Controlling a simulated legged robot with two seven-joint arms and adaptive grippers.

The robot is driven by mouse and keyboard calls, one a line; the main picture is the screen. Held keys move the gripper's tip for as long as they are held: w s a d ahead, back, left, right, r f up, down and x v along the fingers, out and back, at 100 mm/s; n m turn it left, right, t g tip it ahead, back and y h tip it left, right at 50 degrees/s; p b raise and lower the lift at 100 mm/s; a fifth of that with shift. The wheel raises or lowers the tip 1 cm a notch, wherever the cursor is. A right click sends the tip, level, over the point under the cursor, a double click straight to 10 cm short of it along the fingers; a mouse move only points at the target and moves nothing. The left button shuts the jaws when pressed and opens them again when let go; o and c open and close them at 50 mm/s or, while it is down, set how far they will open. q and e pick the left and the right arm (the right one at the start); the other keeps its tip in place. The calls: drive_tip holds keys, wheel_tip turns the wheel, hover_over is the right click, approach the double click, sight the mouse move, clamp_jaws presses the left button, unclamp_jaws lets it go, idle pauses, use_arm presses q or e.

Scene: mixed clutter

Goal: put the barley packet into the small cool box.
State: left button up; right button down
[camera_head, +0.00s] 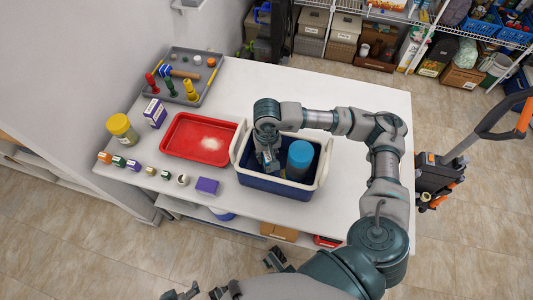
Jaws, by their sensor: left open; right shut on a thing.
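The small cool box (240,155), cream-rimmed with blue walls, stands open at the table's front. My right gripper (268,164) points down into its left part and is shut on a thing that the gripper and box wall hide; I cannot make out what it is. A blue cylinder (299,160) stands inside the box, right of the gripper. No packet can be clearly read as barley. A purple-and-white carton (155,113) stands at the table's left, and a purple block (207,186) lies left of the box. My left gripper (226,279) is open at the bottom edge, off the table.
A red tray (168,142) with white powder lies left of the cool box. A grey tray (205,95) holds coloured pieces and a hammer behind it. A yellow-lidded jar (121,128) and several small labelled items line the left edge. The table's right side (345,100) is clear behind my arm.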

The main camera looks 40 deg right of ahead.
use_arm(q)
drive_tip(key=shift+w, duration=0.1)
use_arm(e)
drive_tip(key=shift+f, duration=0.1)
use_arm(q)
drive_tip(key=shift+w+d+r+t+b, duration=0.2)
drive_tip(key=shift+w+t, duration=0.1)
drive_tip(key=shift+w, duration=0.3)
drive_tip(key=shift+w+d+r+t+b, duration=0.1)
drive_tip(key=shift+w+d+t+b, duration=0.15)
drive_tip(key=shift+w, duration=0.3)
use_arm(e)
drive_tip(key=shift+f, duration=0.4)
use_arm(q)
drive_tip(key=shift+w, duration=0.1)
drive_tip(key=shift+f, duration=0.15)
use_arm(e)
drive_tip(key=shift+r, duration=0.15)
drive_tip(key=c, duration=0.7)
unclamp_jaws()
drive_tip(key=shift+r, duration=0.15)
use_arm(q)
drive_tip(key=shift+r+p, duration=0.55)
drive_tip(key=shift+r, duration=0.25)
use_arm(e)
drive_tip(key=shift+r, duration=1.4)
